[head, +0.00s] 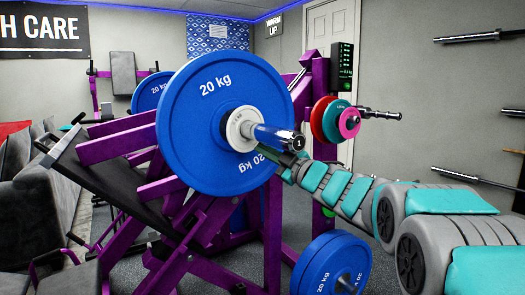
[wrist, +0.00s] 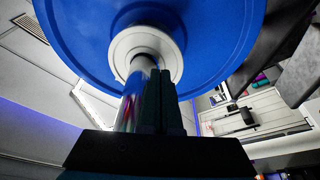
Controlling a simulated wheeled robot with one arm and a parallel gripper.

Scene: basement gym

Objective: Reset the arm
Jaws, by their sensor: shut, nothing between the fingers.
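My arm, grey with teal pads, reaches in from the right of the head view. My gripper (head: 290,160) is at the front of the large blue 20 kg plate (head: 210,150), just below the outer end of the chrome bar sleeve (head: 277,136). In the wrist view my gripper (wrist: 160,85) shows as dark fingers close together, with nothing seen between them. They point at the white collar (wrist: 145,50) on the blue plate (wrist: 215,35). The fingers overlap the sleeve in that view; I cannot tell whether they touch it.
A purple machine frame (head: 272,235) stands behind the plate. Small coloured plates (head: 348,122) hang on a peg behind my arm. More blue plates (head: 335,265) sit low beside the frame. Bars (head: 470,37) are on the right wall. A grey sofa (head: 30,210) is at left.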

